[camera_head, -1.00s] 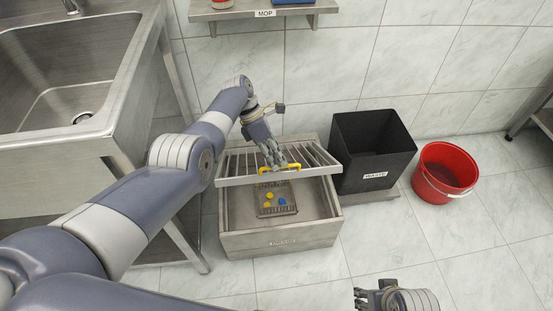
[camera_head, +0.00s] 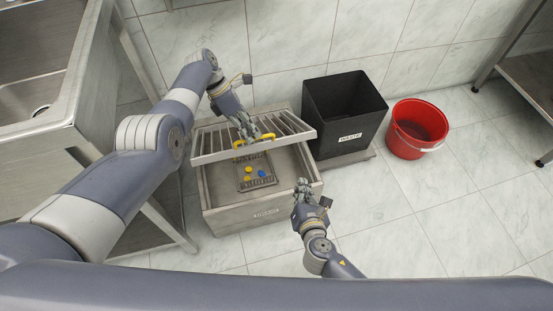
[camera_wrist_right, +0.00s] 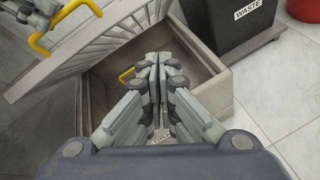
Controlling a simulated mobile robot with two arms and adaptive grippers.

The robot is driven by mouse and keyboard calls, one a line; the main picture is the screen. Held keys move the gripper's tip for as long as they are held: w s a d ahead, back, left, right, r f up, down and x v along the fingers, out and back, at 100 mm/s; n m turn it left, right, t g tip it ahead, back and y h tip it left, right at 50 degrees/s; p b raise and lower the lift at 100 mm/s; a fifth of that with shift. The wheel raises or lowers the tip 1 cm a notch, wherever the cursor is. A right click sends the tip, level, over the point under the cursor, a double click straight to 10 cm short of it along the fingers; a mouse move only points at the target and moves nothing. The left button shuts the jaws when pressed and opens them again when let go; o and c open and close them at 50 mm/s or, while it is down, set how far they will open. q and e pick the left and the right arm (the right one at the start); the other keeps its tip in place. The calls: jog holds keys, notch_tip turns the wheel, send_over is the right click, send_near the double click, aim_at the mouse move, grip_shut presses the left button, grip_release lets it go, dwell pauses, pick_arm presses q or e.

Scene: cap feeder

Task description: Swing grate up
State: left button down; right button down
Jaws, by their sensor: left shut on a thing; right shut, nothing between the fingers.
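The grate (camera_head: 215,156) is a grey slatted panel, tilted up over a grey box-shaped drain (camera_head: 228,222) on the floor. My left gripper (camera_head: 250,138) is shut on the yellow handle (camera_head: 268,137) at the grate's raised front edge; its fingers hide part of the handle. The grate (camera_wrist_right: 110,38) and handle (camera_wrist_right: 38,42) also show in the right wrist view. My right gripper (camera_head: 303,186) is shut and empty at the box's front right. In its wrist view the fingertips (camera_wrist_right: 157,58) point over the box, below the grate's edge.
A steel sink (camera_head: 50,120) stands at left.

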pick_arm(q)
jog(key=shift+w+a, duration=0.3)
pick_arm(e)
jog(key=w+a+f+n+y, duration=0.1)
jog(key=w+a+n+y, duration=0.1)
jog(key=w+a+n, duration=0.4)
jog(key=shift+w+a+f, duration=0.15)
jog(key=shift+w+a, duration=0.7)
jog(key=shift+w, duration=1.5)
jog(key=shift+w+a+r, duration=0.1)
jog(key=shift+w+r, duration=0.2)
jog(key=shift+r, duration=0.3)
jog(key=shift+w+a+r, duration=0.1)
jog(key=shift+w+r, duration=0.15)
jog(key=shift+r, duration=0.3)
pick_arm(q)
jog(key=shift+f, duration=0.1)
jog(key=c, duration=1.7)
grip_release()
jog(key=shift+s+d, duration=0.1)
